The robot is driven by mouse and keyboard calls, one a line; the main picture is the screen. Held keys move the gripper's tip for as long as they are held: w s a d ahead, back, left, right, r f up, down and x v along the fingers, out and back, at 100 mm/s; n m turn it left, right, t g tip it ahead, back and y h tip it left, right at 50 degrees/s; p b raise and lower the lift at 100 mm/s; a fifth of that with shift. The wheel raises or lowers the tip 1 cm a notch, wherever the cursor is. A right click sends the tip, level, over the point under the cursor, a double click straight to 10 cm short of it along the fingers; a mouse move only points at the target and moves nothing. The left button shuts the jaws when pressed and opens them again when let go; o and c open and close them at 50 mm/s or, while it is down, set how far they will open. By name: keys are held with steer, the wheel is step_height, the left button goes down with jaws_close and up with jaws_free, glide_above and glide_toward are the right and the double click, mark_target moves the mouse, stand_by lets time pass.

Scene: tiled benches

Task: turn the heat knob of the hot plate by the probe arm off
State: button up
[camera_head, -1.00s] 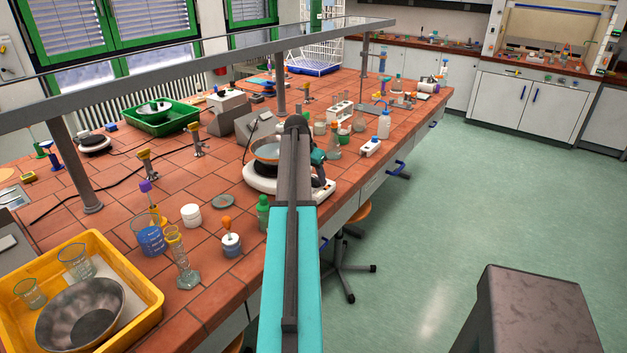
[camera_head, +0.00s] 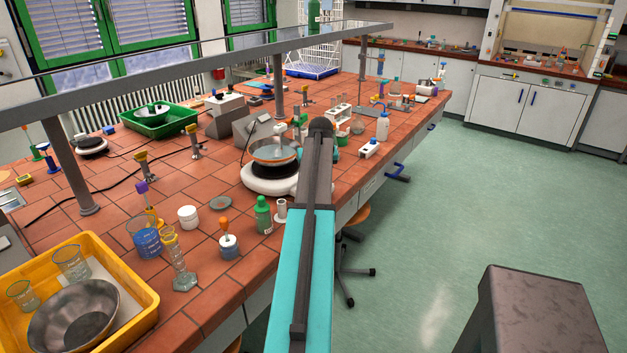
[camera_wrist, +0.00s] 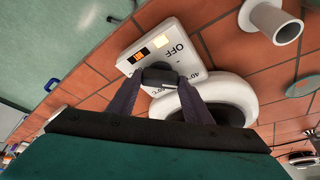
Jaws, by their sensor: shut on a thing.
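The hot plate (camera_head: 262,186) is white and round and stands near the bench's front edge, with a wide pan (camera_head: 273,154) on it. In the wrist view its control panel (camera_wrist: 172,38) shows an OFF mark, 40°C marks and a lit orange window. My gripper (camera_wrist: 160,82) has one finger on each side of the dark heat knob (camera_wrist: 160,76) and is shut on it. The fingers partly cover the dial, so I cannot tell the exact setting. In the head view my arm hides the gripper and the panel.
A white bottle (camera_head: 382,127) stands farther right. Another hot plate (camera_head: 91,147) is at the far left. A metal shelf (camera_head: 180,75) runs above the bench.

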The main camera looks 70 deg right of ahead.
steer(key=n, duration=0.1)
steer(key=n+t+y, duration=0.1)
steer(key=n, duration=0.1)
steer(key=n+b, duration=0.1)
steer(key=n, duration=0.1)
steer(key=shift+d+r, duration=0.1)
steer(key=shift+d, duration=0.2)
steer(key=shift+s+n+t+y+b, duration=0.1)
steer(key=shift+n+t+y+b, duration=0.6)
steer(key=shift+n, duration=1.2)
steer(key=o, duration=1.1)
steer(key=shift+c, duration=0.2)
steer(key=b+v, duration=0.2)
steer(key=v, duration=1.1)
steer(key=shift+d+r, duration=0.2)
steer(key=shift+r, duration=0.25)
